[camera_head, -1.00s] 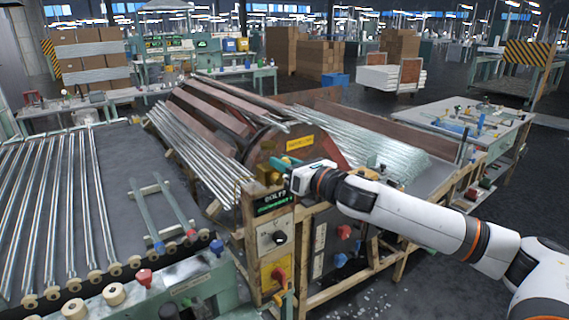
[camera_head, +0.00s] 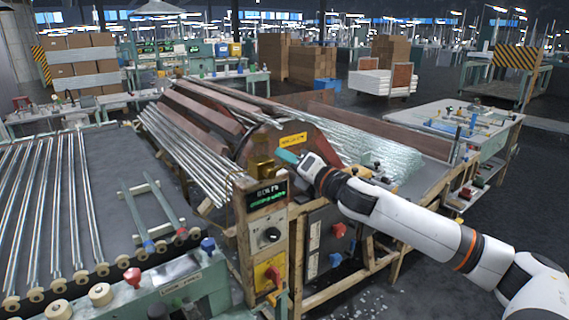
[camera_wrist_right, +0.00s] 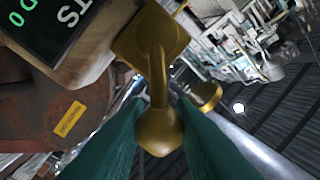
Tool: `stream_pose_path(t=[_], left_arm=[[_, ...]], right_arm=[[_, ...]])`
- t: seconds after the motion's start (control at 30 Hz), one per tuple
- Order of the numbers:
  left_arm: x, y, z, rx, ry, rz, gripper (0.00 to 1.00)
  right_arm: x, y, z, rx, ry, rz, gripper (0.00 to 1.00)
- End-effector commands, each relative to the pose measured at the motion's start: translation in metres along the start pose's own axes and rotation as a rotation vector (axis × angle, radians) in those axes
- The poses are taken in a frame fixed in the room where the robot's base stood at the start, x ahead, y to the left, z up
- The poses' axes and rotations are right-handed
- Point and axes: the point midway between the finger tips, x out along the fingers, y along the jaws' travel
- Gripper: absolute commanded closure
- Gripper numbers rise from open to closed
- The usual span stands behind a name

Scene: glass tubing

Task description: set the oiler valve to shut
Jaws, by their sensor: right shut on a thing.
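The oiler valve (camera_head: 262,168) is a small brass fitting above the sign on the machine's wooden post. In the right wrist view its square brass body (camera_wrist_right: 140,40) has a lever (camera_wrist_right: 158,85) running down to a rounded knob (camera_wrist_right: 160,133). My right gripper (camera_head: 288,156) comes from the right. Its teal fingers (camera_wrist_right: 160,150) stand on both sides of the knob and are shut on the lever's end. The contact faces are partly hidden. My left gripper is in no view.
Below the valve are a lit sign (camera_head: 267,195), a black knob (camera_head: 271,235) and a red switch (camera_head: 273,276). Glass tubes (camera_head: 185,150) lie on the drum at left. A rack of tubes (camera_head: 50,200) stands farther left.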

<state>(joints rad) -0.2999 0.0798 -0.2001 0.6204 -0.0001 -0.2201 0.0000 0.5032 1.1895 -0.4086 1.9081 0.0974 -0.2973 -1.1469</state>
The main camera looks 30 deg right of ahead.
Motion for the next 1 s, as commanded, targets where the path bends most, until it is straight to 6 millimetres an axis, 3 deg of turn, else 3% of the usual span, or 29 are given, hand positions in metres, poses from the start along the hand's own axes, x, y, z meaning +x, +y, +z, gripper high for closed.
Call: stream_pose_path(t=[0.6,1.0], left_arm=[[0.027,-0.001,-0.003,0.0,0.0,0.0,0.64],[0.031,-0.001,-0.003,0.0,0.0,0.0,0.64]], right_arm=[[-0.004,0.027,0.008,0.537,0.087,-0.01,1.0],[-0.005,0.033,0.012,0.703,0.114,-0.013,1.0]])
